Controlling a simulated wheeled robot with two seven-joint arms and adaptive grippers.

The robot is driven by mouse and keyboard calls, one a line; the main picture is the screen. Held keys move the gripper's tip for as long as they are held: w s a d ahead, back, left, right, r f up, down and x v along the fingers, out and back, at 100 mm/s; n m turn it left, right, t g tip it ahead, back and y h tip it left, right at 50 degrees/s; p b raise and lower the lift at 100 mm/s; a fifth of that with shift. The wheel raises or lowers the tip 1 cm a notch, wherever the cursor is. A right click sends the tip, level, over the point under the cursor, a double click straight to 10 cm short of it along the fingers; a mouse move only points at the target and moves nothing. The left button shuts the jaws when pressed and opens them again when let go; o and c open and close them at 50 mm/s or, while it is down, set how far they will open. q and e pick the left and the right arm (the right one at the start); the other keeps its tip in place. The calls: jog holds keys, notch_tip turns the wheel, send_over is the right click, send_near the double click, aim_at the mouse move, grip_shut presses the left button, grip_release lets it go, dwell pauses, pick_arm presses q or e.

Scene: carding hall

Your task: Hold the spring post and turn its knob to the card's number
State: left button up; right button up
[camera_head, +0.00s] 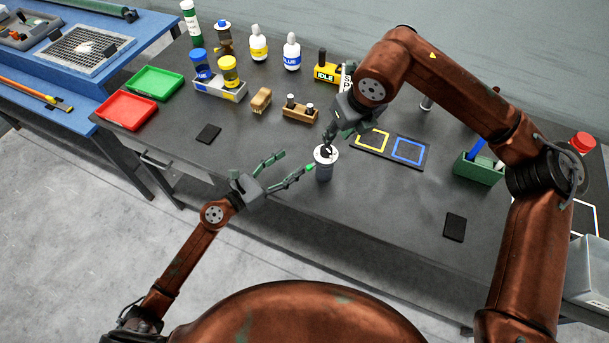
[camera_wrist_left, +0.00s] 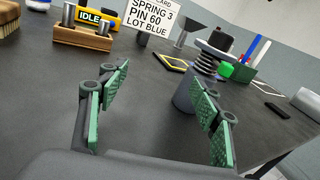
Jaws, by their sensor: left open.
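The spring post (camera_head: 324,172) stands on the dark bench, a grey cylinder with a pale round top and dark knob (camera_head: 326,151). In the left wrist view, the post (camera_wrist_left: 183,96) shows a coil spring under its top plate, partly behind one finger. My left gripper (camera_head: 297,160) is open and empty, left of the post; one fingertip is close to it. My right gripper (camera_head: 332,136) is just above and beside the knob; its finger opening and any contact are unclear. The card (camera_wrist_left: 152,16) reads SPRING 3, PIN 60, LOT BLUE.
A wooden block with metal pins (camera_head: 300,110) and an IDLE sign (camera_head: 327,73) stand behind. A dark board with yellow and blue squares (camera_head: 390,150) lies right of the post. Red tray (camera_head: 126,121) and green tray (camera_head: 154,94) lie left. The bench front edge is near.

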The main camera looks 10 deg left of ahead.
aim_at(318, 167)
pick_arm(q)
jog(key=s+d, duration=0.1)
jog(key=s+d+m, duration=0.1)
jog(key=d, duration=0.1)
jog(key=s+d+m+g+h, duration=0.1)
jog(key=d, duration=0.1)
jog(key=shift+s+d+r, duration=0.15)
jog(key=shift+s+r, duration=0.05)
jog(key=shift+s, duration=0.05)
jog(key=shift+d, duration=0.3)
jog(key=x, duration=0.7)
jog(key=shift+w+d, duration=0.15)
grip_shut()
dwell(0.5)
